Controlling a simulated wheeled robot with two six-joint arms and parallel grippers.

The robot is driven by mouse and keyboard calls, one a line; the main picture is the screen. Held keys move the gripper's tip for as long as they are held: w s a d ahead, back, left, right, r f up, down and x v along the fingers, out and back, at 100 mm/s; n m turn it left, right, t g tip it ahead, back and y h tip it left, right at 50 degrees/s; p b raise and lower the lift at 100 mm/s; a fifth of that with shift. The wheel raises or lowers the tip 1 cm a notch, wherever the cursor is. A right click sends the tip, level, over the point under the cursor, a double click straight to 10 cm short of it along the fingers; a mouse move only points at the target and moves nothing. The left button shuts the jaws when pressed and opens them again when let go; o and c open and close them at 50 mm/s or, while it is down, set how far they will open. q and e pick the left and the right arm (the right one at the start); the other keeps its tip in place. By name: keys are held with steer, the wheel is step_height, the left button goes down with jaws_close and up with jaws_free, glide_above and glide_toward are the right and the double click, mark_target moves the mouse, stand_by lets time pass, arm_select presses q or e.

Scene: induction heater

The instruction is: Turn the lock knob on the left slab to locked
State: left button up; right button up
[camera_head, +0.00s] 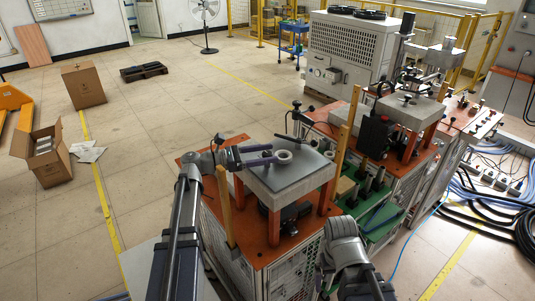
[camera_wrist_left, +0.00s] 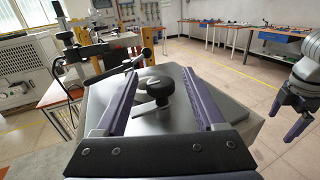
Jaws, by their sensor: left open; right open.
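The left slab (camera_head: 300,181) is a grey plate on orange legs. In the left wrist view, a black round knob (camera_wrist_left: 160,87) on a metal stem, with a silver lever at its base, stands on this slab (camera_wrist_left: 95,103). My left gripper (camera_head: 274,154) is over the slab with its purple fingers spread. In the left wrist view its fingers (camera_wrist_left: 164,74) lie on either side of the knob, with gaps; it does not look gripped. A pale ring (camera_head: 284,157) shows by the fingertips in the head view. My right gripper (camera_wrist_left: 297,128) is open, off the slab's right side.
A wooden upright (camera_head: 225,204) stands close to my left gripper. A second slab (camera_head: 412,111) with its own black knob stands at the right.

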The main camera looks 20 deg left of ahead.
arm_select(q)
steer(key=shift+w+d, duration=0.15)
steer(key=shift+d, duration=0.1)
jaws_close()
stand_by(0.5)
